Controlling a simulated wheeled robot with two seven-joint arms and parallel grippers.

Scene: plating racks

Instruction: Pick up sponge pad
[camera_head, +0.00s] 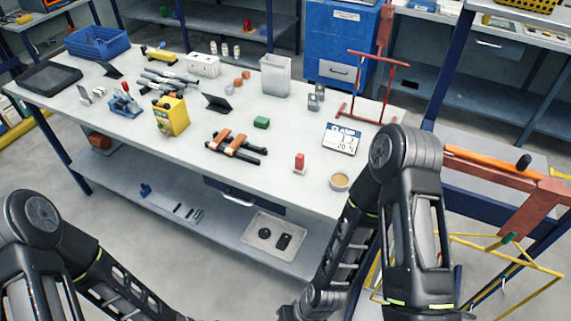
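A small green block (262,122), which looks like the sponge pad, lies on the pale tabletop near the middle of the workbench (290,170). Nothing touches it. My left arm enters at the lower left and runs out at the bottom edge, and its gripper is not visible. My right arm is bent in front of the bench's right end, and its lower part runs down to the bottom edge. Its gripper is not visible either. Both arms are well apart from the green block.
Orange-and-black clamps (235,147) lie left of the block. A red-and-white item (299,163), a round tin (340,181), a sign (341,139) and a red frame (373,88) stand to the right. A yellow box (171,116) is further left. Bare tabletop surrounds the block.

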